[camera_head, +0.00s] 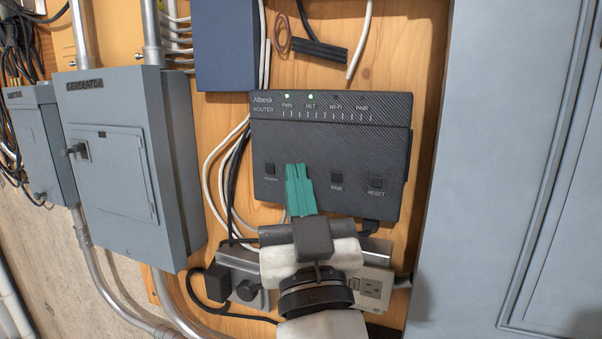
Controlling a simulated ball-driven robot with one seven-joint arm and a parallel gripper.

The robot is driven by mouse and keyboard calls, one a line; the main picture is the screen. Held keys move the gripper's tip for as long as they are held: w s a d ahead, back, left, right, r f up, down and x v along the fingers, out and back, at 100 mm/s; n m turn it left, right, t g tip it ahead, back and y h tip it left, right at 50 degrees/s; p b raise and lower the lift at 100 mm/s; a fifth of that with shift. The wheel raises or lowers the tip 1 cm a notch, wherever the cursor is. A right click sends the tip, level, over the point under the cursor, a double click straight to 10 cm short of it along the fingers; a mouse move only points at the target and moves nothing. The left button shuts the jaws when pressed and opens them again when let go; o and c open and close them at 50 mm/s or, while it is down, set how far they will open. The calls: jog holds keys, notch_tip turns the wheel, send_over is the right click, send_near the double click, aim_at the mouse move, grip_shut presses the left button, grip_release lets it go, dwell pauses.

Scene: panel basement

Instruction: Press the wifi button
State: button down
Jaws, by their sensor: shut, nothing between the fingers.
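A black router (330,145) is mounted on the wooden board in the middle of the view. Its top edge has labels PWR, NET, WI-FI and PAIR; green lights show above PWR and NET, and none shows above WI-FI. Along its lower face are the power button (270,169), the pair button (336,177) and the reset button (376,183). My gripper (297,170) is shut and empty, its teal fingers pointing up over the router's lower face between the power and pair buttons. The fingers cover whatever lies there, so the wifi button is hidden. I cannot tell if they touch the router.
A grey generator box (115,150) stands to the left and a large grey panel (500,150) to the right. A blue box (224,45) is above. White and black cables hang left of the router. Outlets (371,288) sit below, beside my wrist.

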dwell(0.4)
jog(key=shift+s+a, duration=0.2)
jog(key=shift+s, duration=0.45)
jog(key=shift+s, duration=0.1)
jog(key=shift+s+a+b, duration=0.2)
jog(key=shift+s+a, duration=0.1)
jog(key=shift+s, duration=0.45)
jog(key=shift+s+a+b, duration=0.2)
jog(key=shift+s+a, duration=0.1)
jog(key=shift+s, duration=0.5)
jog(key=shift+s+a+b, duration=0.2)
jog(key=shift+s+a, duration=0.1)
jog(key=shift+s, duration=0.45)
